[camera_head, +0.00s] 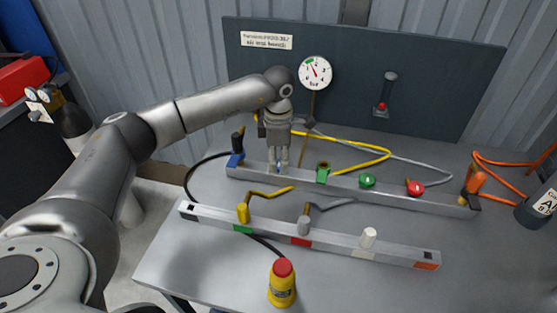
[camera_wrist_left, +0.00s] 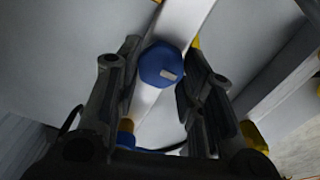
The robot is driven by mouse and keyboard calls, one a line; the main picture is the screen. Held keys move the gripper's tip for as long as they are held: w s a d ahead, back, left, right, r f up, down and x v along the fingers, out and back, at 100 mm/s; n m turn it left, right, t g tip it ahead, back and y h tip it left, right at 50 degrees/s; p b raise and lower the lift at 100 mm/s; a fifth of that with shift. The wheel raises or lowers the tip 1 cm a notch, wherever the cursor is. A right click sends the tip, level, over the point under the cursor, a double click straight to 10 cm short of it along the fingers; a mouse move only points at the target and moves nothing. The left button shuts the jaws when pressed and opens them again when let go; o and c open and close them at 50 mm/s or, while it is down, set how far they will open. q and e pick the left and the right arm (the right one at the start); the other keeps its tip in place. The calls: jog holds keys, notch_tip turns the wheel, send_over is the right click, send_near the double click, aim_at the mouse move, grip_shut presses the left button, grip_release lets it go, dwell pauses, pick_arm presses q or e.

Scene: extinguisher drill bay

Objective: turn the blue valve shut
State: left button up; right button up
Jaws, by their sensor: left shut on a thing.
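The blue valve (camera_wrist_left: 160,64) shows in the left wrist view as a round blue knob with a pale mark on its face, on a light rail. My left gripper (camera_head: 279,166) comes down from above onto the back rail (camera_head: 340,187), left of the green-marked port. Its two dark fingers stand on either side of the blue knob in the left wrist view and are shut on it. In the head view the fingers hide nearly all of the knob. My right gripper is in neither view.
Green (camera_head: 367,181) and red (camera_head: 415,187) knobs sit further right on the back rail. A front rail (camera_head: 335,246) carries several fittings. A yellow, red-capped canister (camera_head: 282,284) stands near the front edge. A gauge (camera_head: 316,73) hangs on the back panel. Hoses lie behind the back rail.

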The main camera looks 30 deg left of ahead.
aim_at(278, 163)
pick_arm(q)
jog(key=shift+w+r, duration=0.1)
jog(key=o, duration=1)
jog(key=shift+o, duration=0.2)
notch_tip(278, 163, up, 12)
